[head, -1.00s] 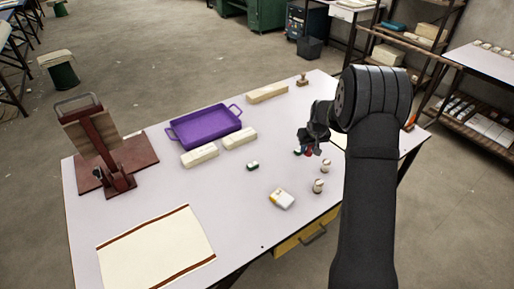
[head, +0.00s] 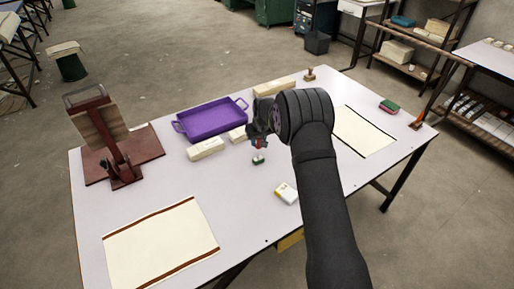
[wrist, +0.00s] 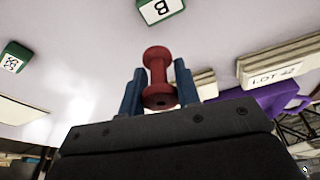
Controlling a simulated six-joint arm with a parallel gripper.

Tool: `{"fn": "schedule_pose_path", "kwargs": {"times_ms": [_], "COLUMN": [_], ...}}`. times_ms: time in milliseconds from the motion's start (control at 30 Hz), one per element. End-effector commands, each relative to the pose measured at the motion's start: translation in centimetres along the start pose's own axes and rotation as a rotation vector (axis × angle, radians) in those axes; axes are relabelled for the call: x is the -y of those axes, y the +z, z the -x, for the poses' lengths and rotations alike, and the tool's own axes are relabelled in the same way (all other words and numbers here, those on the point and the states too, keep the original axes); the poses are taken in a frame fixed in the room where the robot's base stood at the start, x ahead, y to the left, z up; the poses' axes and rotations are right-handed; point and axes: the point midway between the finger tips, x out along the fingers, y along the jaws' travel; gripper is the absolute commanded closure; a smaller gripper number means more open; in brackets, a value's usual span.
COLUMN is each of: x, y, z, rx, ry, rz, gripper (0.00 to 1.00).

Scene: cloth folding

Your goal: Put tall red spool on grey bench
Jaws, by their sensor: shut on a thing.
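The red spool (wrist: 158,78) stands upright between the two blue fingers of my gripper (wrist: 157,92) in the wrist view. The gripper is shut on it, and the spool's flanged ends show. In the head view my gripper (head: 259,138) hangs over the middle of the pale grey bench (head: 240,210), and only a speck of red shows at its tip. The spool appears to be above the bench top; the exact gap is hard to tell. A small green block with a white label (head: 258,160) lies just below the gripper, and a labelled green block (wrist: 160,8) shows in the wrist view.
A purple tray (head: 211,118) and cream blocks (head: 206,149) lie left of my gripper. A dark red press (head: 122,150) stands at the far left. Cream cloths lie front left (head: 160,243) and right (head: 362,130). A small white-yellow box (head: 286,193) is near the front.

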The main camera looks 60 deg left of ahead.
Motion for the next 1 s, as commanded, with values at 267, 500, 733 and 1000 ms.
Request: {"fn": "schedule_pose_path", "kwargs": {"times_ms": [267,500,733,1000], "x": [0.5,0.5,0.5,0.5], "y": [0.2,0.8,0.9,0.9], "z": [-2.2,-4.4,-4.4,-4.6], "rx": [0.004,0.001,0.001,0.0], "ry": [0.0,0.0,0.0,0.0], "rz": [-0.001,-0.001,-0.001,-0.001], "gripper": [0.95,0.95,0.95,0.48]}}
